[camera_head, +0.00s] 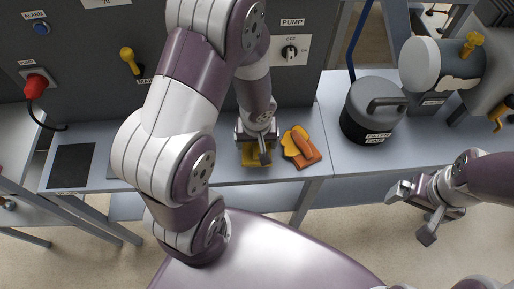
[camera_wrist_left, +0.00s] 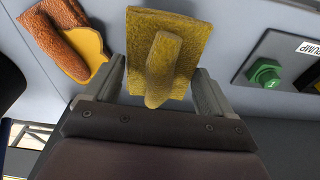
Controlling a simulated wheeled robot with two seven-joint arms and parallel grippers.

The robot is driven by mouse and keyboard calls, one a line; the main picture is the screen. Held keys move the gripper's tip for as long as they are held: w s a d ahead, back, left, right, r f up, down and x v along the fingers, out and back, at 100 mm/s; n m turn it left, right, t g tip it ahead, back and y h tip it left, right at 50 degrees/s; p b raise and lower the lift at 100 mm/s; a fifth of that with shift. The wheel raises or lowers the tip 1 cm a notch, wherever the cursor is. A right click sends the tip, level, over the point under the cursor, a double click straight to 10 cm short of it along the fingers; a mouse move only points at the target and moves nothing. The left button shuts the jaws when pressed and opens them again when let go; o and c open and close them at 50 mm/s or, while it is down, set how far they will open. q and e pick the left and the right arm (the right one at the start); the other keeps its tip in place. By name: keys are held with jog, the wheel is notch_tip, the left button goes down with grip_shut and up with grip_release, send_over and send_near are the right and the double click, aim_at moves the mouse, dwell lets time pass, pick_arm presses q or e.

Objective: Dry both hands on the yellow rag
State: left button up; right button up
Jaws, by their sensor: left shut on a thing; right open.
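The yellow rag (camera_head: 250,158) lies on the grey bench, partly hidden beneath my left gripper (camera_head: 258,146). In the left wrist view the rag (camera_wrist_left: 190,35) is a flat square with a raised ridge between the fingers of my left gripper (camera_wrist_left: 157,88). The left gripper is shut on the rag. My right gripper (camera_head: 414,213) is open and empty, off the bench's front edge at the right, with its fingers apart.
An orange and yellow cloth-like item (camera_head: 302,149) lies just right of the rag. A dark lidded filter pot (camera_head: 370,118) stands further right. A panel with a pump switch (camera_head: 290,50) rises behind. A black pad (camera_head: 71,166) lies at the bench's left.

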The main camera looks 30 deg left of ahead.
aim_at(256, 149)
pick_arm(q)
notch_tip(256, 149, down, 4)
jog(key=shift+r+b, duration=0.1)
jog(key=shift+b, duration=0.95)
jog(key=shift+r, duration=0.1)
